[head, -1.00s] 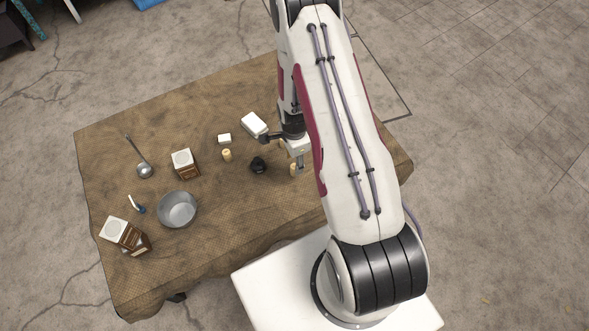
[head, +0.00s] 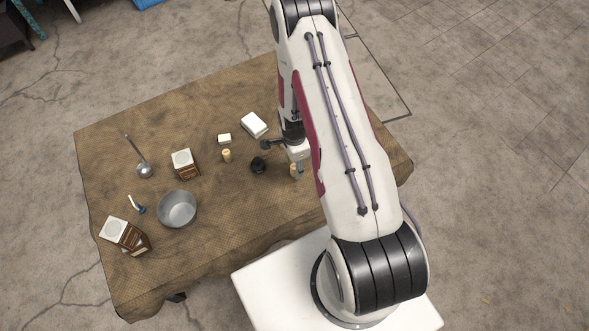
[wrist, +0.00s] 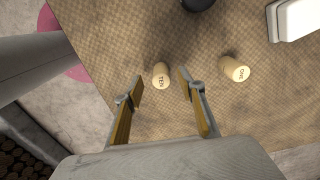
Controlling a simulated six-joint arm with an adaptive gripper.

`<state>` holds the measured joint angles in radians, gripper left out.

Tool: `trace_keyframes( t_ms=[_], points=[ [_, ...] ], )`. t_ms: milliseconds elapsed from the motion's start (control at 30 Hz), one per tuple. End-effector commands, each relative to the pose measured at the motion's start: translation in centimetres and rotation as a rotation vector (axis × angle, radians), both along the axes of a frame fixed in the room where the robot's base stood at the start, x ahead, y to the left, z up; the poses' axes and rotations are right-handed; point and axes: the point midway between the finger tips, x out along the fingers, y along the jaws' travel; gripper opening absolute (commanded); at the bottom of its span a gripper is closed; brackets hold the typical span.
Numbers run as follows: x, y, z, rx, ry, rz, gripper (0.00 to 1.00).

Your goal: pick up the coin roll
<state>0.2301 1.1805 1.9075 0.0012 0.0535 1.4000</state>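A tan coin roll marked "TEN" (wrist: 161,72) stands upright on the cloth-covered table. In the wrist view it shows between the tips of my open gripper (wrist: 161,83), one finger on either side, with small gaps and no visible contact. In the head view this roll (head: 293,170) is beside my gripper (head: 299,170), partly hidden by it. A second tan roll, marked "ONE" (wrist: 236,68), lies outside the right finger in the wrist view. In the head view it seems to be the roll (head: 227,155) further left.
A black object (head: 258,165) and a white box (head: 254,124) are close to my gripper. A small pale block (head: 224,138), two brown cartons (head: 185,164) (head: 125,235), a metal bowl (head: 177,209), a ladle (head: 144,170) and a blue-white item (head: 137,205) are further left.

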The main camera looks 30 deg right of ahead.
Motion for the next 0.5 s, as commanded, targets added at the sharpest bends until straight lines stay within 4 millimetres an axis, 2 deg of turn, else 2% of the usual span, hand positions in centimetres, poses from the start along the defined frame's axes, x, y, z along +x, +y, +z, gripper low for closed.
trace_keyframes(
  t_ms=[300, 500],
  points=[
    [0.1, -0.1, -2.8, 0.001, 0.001, -0.002, 0.39],
    [0.2, -0.1, -3.5, 0.001, 0.000, 0.000, 0.39]
  ],
)
